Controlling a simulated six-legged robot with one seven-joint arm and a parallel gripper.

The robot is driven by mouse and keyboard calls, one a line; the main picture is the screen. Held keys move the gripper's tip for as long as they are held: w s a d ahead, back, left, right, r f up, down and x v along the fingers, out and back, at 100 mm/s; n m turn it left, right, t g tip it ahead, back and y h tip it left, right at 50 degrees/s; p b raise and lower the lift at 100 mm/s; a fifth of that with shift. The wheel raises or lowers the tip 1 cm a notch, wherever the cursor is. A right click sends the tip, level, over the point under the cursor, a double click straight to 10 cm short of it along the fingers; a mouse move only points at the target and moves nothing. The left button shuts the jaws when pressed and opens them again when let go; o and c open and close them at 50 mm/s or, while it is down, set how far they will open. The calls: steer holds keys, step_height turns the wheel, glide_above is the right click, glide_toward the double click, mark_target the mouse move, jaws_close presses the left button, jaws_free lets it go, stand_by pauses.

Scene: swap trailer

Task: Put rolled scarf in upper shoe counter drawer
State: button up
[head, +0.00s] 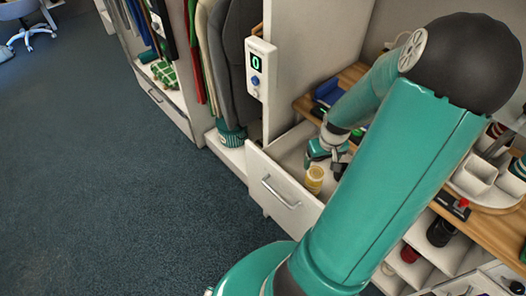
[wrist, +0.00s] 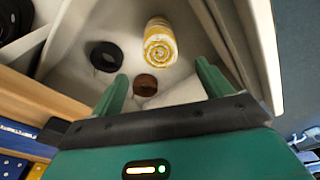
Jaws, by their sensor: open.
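The rolled scarf (head: 314,178), a yellow-and-white roll, rests inside the pulled-out upper drawer (head: 283,193), near its front. In the wrist view the rolled scarf (wrist: 159,45) shows its spiral end, beyond my fingertips. My gripper (head: 326,153) is over the drawer, behind the scarf. In the wrist view my gripper (wrist: 162,74) has its two green fingers spread apart, with no scarf between them. The gripper and the scarf look apart.
A black ring-shaped roll (wrist: 105,56), a brown roll (wrist: 145,84) and a white item (wrist: 175,92) also lie in the drawer. A wooden counter (head: 490,228) with trays is at the right. Coats hang left of the drawer. The carpet at left is clear.

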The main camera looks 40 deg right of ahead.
steer(key=w+a+r+n+h, duration=0.1)
steer(key=w+a+r, duration=0.2)
steer(key=a+r, duration=0.45)
steer(key=w+a+r+n+h, duration=0.1)
steer(key=w+a+r, duration=0.3)
steer(key=a+r, duration=0.35)
steer(key=s+a+r+n+t+y, duration=0.1)
steer(key=s+a+r+t, duration=0.1)
steer(key=a+r, duration=0.3)
steer(key=s+a+r+n+t+y, duration=0.1)
steer(key=a+r, duration=0.5)
steer(key=a, duration=0.6)
steer(key=shift+s+r+n+t+y, duration=0.3)
steer(key=shift+s+t, duration=0.4)
steer(key=shift+s, duration=0.5)
steer(key=shift+a, duration=0.1)
